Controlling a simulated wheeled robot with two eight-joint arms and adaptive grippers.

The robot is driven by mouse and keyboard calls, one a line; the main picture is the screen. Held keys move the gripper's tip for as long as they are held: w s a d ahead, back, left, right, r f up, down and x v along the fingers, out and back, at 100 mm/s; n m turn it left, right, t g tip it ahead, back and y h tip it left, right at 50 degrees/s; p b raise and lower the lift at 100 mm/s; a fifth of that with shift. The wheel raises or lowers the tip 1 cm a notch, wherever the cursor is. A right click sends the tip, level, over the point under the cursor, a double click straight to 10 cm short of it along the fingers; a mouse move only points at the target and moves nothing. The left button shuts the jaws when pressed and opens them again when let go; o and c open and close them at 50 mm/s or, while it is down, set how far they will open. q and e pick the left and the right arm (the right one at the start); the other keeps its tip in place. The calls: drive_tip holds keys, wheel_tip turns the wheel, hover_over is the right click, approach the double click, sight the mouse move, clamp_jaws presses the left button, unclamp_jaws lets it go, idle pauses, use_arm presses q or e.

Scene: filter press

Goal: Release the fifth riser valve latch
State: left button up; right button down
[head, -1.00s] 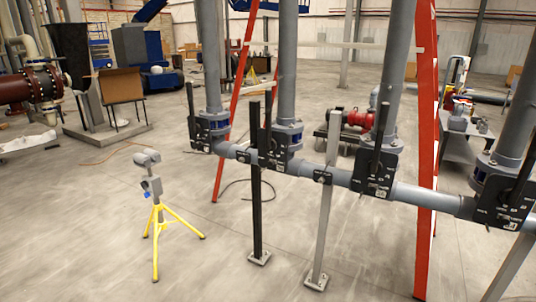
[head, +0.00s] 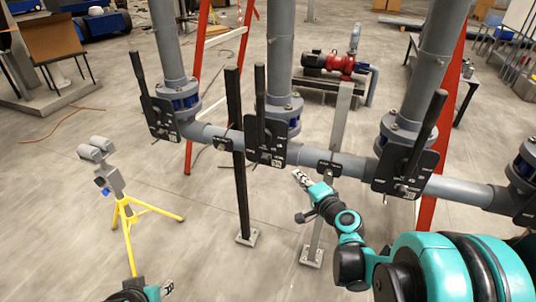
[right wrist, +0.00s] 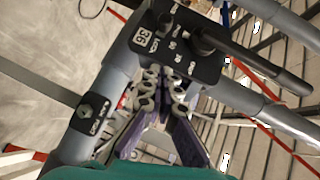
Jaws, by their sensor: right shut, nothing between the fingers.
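Several riser valves stand in a row along a grey horizontal pipe, each with a black latch plate and an upright black lever. The middle plate (head: 267,140) has its lever (head: 260,92) standing up. My right gripper (head: 303,180) is just right of and below this plate, pointing up-left at it. In the right wrist view, shut, empty fingers (right wrist: 163,85) are in front of a plate marked 36 (right wrist: 165,40), whose black lever (right wrist: 255,62) runs right; contact is unclear. My left gripper (head: 167,287) barely shows at the bottom edge. I cannot tell which valve is the fifth.
Other latch plates stand left (head: 162,118) and right (head: 403,168). Posts (head: 238,165) under the pipe and red frame legs (head: 199,90) are close by. A yellow tripod (head: 128,218) stands at left. Floor between tripod and posts is clear.

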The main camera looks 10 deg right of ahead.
drive_tip(key=b, duration=0.3)
approach(264, 159)
drive_tip(key=w+d, duration=0.4)
drive_tip(key=w, duration=0.1)
drive_tip(key=shift+w+a+f+b, duration=0.4)
drive_tip(key=shift+w+a+f, duration=0.2)
drive_tip(key=shift+a+f, duration=0.2)
drive_tip(key=shift+w+a, duration=0.25)
drive_tip(key=shift+a, duration=0.25)
drive_tip(key=shift+w, duration=0.1)
drive_tip(key=w+a, duration=0.1)
drive_tip(key=a, duration=0.2)
drive_tip(key=shift+w, duration=0.4)
drive_tip(key=shift+d, duration=0.1)
